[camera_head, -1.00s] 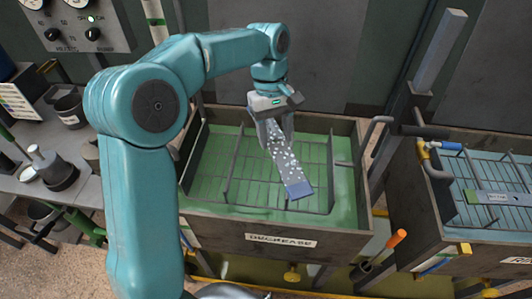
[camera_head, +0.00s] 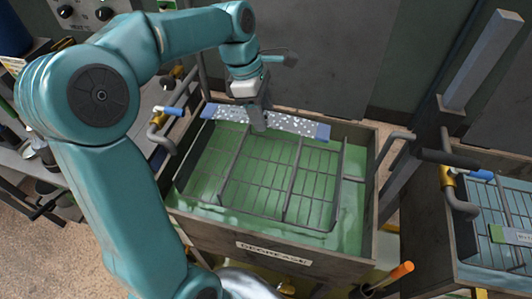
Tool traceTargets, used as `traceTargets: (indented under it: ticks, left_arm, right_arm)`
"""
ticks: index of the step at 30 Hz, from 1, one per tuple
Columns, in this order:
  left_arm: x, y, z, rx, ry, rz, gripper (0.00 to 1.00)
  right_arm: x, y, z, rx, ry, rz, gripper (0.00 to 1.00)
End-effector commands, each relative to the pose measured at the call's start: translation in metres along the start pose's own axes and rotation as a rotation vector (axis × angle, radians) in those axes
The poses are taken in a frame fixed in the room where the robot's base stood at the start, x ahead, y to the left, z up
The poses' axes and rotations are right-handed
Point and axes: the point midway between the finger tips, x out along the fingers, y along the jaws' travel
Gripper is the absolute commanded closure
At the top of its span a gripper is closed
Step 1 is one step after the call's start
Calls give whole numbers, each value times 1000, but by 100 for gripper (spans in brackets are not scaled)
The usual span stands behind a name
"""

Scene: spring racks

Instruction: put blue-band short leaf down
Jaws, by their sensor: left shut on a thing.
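The blue-band short leaf (camera_head: 292,124) is a grey, white-speckled strip with blue ends. It lies crosswise near the back wall of the degrease tank (camera_head: 262,238), above the green liquid. My left gripper (camera_head: 259,122) points down and is shut on the leaf near its middle, hiding a small part of it. A dark wire rack (camera_head: 285,180) with upright dividers sits in the tank, in front of the leaf. I cannot tell whether the leaf touches the rack or the tank rim. My right gripper is not in view.
A second tank (camera_head: 495,225) with bluish liquid and a rack stands at the right. A grey post (camera_head: 492,60) rises between the tanks. Pipes with blue-handled valves (camera_head: 168,110) stand beside the degrease tank. An orange handle (camera_head: 400,270) sticks up at the front right.

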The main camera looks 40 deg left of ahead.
Motion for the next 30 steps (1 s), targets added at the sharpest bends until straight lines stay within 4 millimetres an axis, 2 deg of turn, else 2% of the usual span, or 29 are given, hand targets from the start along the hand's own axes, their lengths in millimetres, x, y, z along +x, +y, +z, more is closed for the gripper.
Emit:
traceTargets:
  ticks: [6, 12, 17, 25, 30]
  left_arm:
    - [56, -1, -15, -1, -1, -2, 96]
    - [93, 0, -24, 1, -1, 0, 96]
    - [104, 2, -26, 2, -1, 3, 96]
    - [140, 3, -35, 2, -1, 0, 96]
    - [144, 4, -36, 3, -1, 3, 96]
  right_arm:
    - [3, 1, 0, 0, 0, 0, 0]
    - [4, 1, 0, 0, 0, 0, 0]
    - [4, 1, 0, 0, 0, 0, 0]
    - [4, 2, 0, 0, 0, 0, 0]
    - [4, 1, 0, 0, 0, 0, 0]
